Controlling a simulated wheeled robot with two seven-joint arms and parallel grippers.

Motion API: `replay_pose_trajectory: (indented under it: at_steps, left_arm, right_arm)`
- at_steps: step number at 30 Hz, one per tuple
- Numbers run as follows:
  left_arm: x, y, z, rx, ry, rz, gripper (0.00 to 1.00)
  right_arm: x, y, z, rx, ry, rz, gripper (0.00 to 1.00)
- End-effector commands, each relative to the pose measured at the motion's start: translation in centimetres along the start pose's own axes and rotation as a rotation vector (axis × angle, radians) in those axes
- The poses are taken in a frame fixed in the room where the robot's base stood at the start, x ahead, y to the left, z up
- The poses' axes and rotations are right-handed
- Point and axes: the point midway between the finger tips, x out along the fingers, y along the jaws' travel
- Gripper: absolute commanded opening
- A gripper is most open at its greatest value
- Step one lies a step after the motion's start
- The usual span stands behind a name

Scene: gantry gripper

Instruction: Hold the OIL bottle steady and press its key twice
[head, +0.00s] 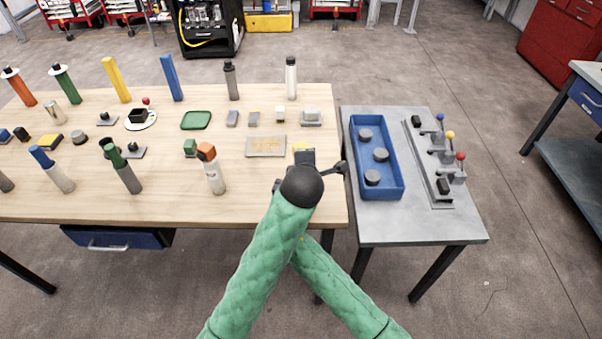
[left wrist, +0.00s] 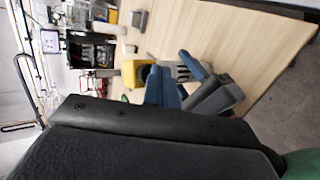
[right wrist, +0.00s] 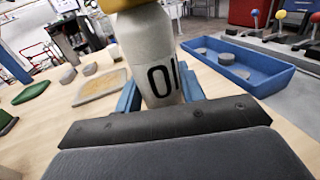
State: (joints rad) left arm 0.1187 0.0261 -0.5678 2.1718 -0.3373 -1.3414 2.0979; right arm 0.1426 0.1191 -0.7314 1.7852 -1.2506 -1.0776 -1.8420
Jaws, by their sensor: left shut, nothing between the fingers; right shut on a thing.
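The OIL bottle (right wrist: 150,60) is pale with dark letters, of which "OI" shows in the right wrist view; its yellow top is cut off by the upper edge. My right gripper (right wrist: 160,92) is shut on the bottle, with blue pads on both sides, and the bottle looks upright. In the left wrist view, the yellow key (left wrist: 138,72) is just beyond my shut, empty left gripper (left wrist: 164,90); I cannot tell whether they touch. In the head view, my left arm and dark wrist hide most of the bottle; a little yellow (head: 301,147) shows.
Left of the bottle are a flat plate (head: 266,146) and an orange-topped bottle (head: 214,174). Several small blocks and tall bottles stand further back. Right of it, across a gap, a grey table (head: 400,222) carries a blue tray (head: 396,184) and levers (head: 449,160).

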Motion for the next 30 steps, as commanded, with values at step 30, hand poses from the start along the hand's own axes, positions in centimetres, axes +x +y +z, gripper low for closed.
replay_pose_trajectory:
  at_steps: [30]
  left_arm:
    - [-3.6, -2.6, 2.7, -0.003, -0.002, -0.002, 0.0]
  right_arm:
    - [0.0, 0.0, 0.0, 0.0, 0.0, 0.0, 0.08]
